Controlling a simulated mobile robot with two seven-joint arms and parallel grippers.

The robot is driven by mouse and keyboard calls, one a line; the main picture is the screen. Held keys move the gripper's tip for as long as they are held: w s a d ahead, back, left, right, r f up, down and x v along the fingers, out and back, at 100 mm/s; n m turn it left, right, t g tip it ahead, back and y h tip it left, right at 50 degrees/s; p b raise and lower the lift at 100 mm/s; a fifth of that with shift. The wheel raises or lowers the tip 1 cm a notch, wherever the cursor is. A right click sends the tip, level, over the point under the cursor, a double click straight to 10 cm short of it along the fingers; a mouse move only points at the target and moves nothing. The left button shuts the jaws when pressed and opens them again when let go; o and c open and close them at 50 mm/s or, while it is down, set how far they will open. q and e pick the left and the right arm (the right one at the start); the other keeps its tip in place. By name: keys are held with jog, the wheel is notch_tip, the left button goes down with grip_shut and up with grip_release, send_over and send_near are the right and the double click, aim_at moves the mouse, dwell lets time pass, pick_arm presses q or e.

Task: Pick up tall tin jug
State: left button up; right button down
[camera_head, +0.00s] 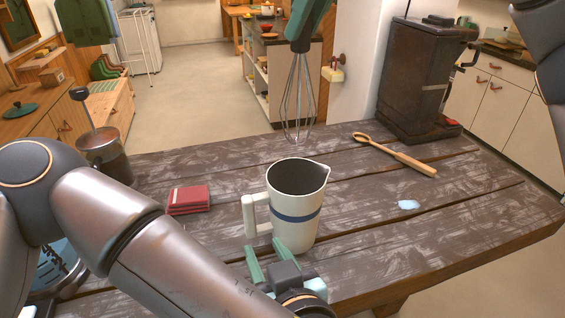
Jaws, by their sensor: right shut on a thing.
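The tall tin jug (290,190) stands upright on the wooden table. It is cream with a blue band, its handle at the left and its spout at the upper right. My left gripper (266,260) is open and empty, its two green fingers apart, in front of the jug's lower left side below the handle. I cannot tell whether it touches the jug. My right gripper (302,32) is at the top edge, mostly cut off, and is shut on a wire whisk (298,100). The whisk hangs in the air behind the jug.
A red folded cloth or booklet (188,199) lies left of the jug on the table (370,240). A wooden spoon (398,155) and a dark metal machine (424,85) are at the back right. A pale blue patch (408,205) lies on the right. A dark pot (104,155) is at the left.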

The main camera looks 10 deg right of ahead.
aim_at(251, 225)
pick_arm(q)
jog(key=x, duration=0.5)
jog(key=shift+w+a+f, duration=0.1)
jog(key=shift+a+f, duration=0.05)
jog(key=shift+a, duration=0.05)
jog(key=shift+x, duration=3.35)
grip_shut()
